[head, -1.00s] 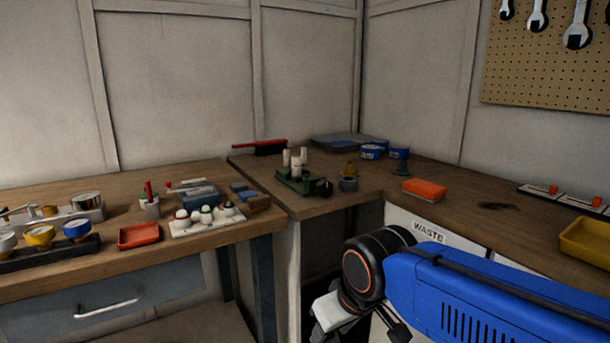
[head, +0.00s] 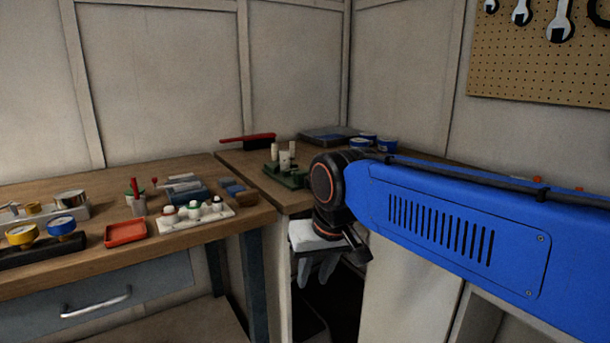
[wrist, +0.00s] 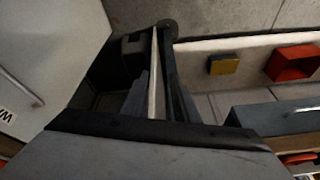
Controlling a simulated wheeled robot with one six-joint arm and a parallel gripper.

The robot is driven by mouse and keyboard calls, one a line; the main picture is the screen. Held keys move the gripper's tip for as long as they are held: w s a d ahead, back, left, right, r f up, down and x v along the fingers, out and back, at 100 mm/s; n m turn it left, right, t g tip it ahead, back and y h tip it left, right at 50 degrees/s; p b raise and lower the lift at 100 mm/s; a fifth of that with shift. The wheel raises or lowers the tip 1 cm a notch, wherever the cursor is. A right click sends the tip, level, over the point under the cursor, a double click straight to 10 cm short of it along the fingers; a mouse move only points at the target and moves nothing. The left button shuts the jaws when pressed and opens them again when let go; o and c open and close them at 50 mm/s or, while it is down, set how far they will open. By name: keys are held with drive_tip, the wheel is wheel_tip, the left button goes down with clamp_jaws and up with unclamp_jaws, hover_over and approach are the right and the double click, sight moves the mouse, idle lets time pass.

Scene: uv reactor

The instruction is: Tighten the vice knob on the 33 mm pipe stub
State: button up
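A green vice (head: 290,178) stands on the corner bench, with several white upright pipe stubs (head: 285,160) at it. I cannot tell which stub is 33 mm. The vice's right part is hidden behind my arm, and I cannot make out its knob. My gripper (head: 315,280) hangs fingers down in front of the bench corner, below the bench top and apart from the vice. Its fingers are spread with nothing between them. In the wrist view my gripper (wrist: 158,105) points down past bench legs and floor, and the vice is not in that view.
The left bench (head: 90,261) holds a red tray (head: 125,233), a white rack (head: 196,220) of bottles, and gauges. A red-handled brush (head: 247,138) and blue tins (head: 386,145) lie at the back of the corner bench. A pegboard (head: 540,75) with wrenches hangs at right.

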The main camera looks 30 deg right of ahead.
drive_tip(key=w+d+r+m+g, duration=0.1)
drive_tip(key=w+d+r+m, duration=0.25)
drive_tip(key=w+r, duration=0.45)
drive_tip(key=w+d+r+m+g, duration=0.1)
drive_tip(key=w+d+r+m, duration=0.25)
drive_tip(key=w+r, duration=0.45)
wheel_tip(320, 180, up, 12)
drive_tip(key=m+g, duration=0.2)
drive_tip(key=m, duration=0.6)
hover_over(310, 175)
wheel_tip(310, 175, down, 17)
drive_tip(key=shift+w+f, duration=0.15)
drive_tip(key=shift+f, duration=0.05)
clamp_jaws()
